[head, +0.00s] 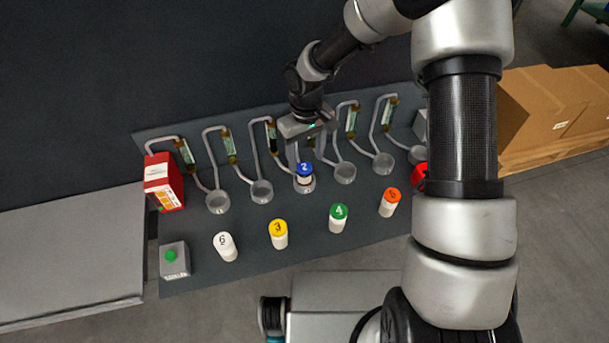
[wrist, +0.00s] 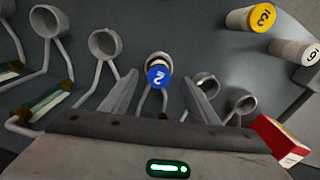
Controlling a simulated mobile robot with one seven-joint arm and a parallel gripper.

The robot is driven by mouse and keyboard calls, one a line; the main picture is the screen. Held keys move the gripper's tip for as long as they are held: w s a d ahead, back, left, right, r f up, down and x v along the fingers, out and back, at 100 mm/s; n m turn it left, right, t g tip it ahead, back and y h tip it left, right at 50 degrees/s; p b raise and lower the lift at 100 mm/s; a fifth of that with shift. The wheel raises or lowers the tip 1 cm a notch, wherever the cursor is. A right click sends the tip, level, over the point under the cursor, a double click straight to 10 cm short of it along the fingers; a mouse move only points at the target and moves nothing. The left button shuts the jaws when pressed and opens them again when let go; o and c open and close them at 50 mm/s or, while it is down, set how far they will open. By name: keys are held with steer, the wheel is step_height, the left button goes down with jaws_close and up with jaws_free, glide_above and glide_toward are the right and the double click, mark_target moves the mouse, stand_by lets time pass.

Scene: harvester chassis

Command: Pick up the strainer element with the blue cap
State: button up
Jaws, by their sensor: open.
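The strainer element with the blue cap (head: 305,171) stands in one of the cups in the row on the dark panel. Its cap is marked 2. It also shows in the wrist view (wrist: 160,76), with the cup's rim around its far side. My gripper (head: 297,158) is above and just behind it in the head view. In the wrist view my gripper (wrist: 161,85) is open, its two fingers on either side of the blue cap with gaps between. I cannot tell how far the fingertips are above the cap.
White (head: 226,246), yellow (head: 279,233), green (head: 338,217) and orange (head: 389,201) capped elements stand along the panel's front. Bent pipes and empty cups (head: 262,191) flank the blue one. A red box (head: 164,182) and a green-button box (head: 174,260) stand at left.

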mark_target(305, 167)
steer(key=shift+w+a+f+p, duration=0.1)
steer(key=shift+w+f+p, duration=0.1)
steer(key=shift+f, duration=1.35)
steer(key=shift+w+a+f+p, duration=0.1)
steer(key=shift+w+f, duration=0.05)
steer(key=shift+f, duration=1.4)
steer(key=shift+c, duration=0.2)
steer(key=c, duration=1.1)
steer(key=shift+r, duration=0.1)
step_height(305, 167, up, 15)
steer(key=p, duration=0.3)
